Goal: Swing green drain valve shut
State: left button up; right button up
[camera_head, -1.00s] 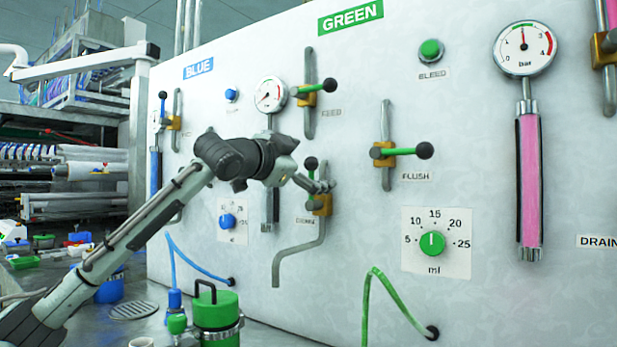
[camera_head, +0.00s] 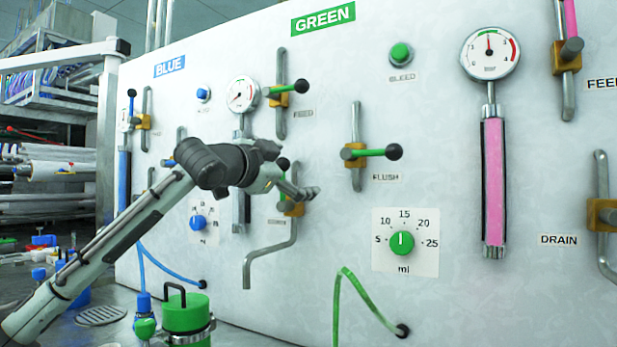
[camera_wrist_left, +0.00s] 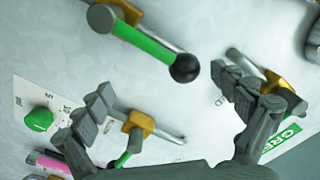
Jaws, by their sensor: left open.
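The green drain valve, with its brass body (camera_head: 291,209), sits low on the panel above a bent grey pipe. Its green lever stands upright along the pipe, with a black ball (camera_head: 284,163) on top; my gripper partly hides it. The left wrist view shows this lever (camera_wrist_left: 145,40) large at the top, its black ball (camera_wrist_left: 185,68) toward the gap between my fingers. My right gripper is not in view.
The green flush valve (camera_head: 355,153) has its lever level, to the right. The green feed valve (camera_head: 279,92) is above. A dosing dial (camera_head: 401,243) is lower right. A green-lidded container (camera_head: 187,312) and a green hose (camera_head: 345,290) are below. Panel between drain and flush is bare.

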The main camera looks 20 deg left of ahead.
pick_arm(q)
jog(key=shift+s+d+f+b, duration=0.1)
jog(key=shift+d+f+b, duration=0.1)
jog(key=shift+d+f, duration=0.45)
jog(key=shift+s+d+f+b, duration=0.15)
jog(key=shift+d+f, duration=0.25)
jog(key=shift+d, duration=0.55)
jog(key=shift+s+d+f+b, duration=0.1)
jog(key=shift+d+f+b, duration=0.1)
jog(key=shift+d+f, duration=0.45)
jog(key=shift+d+f+b, duration=0.55)
jog(key=shift+d+f, duration=0.25)
jog(key=f, duration=0.1)
jog(key=f+b, duration=0.1)
jog(key=f, duration=0.1)
jog(key=f+b, duration=0.1)
jog(key=shift+a+f, duration=0.4)
jog(key=shift+r, duration=0.1)
jog(key=shift+r+p, duration=0.55)
jog(key=shift+r, duration=0.25)
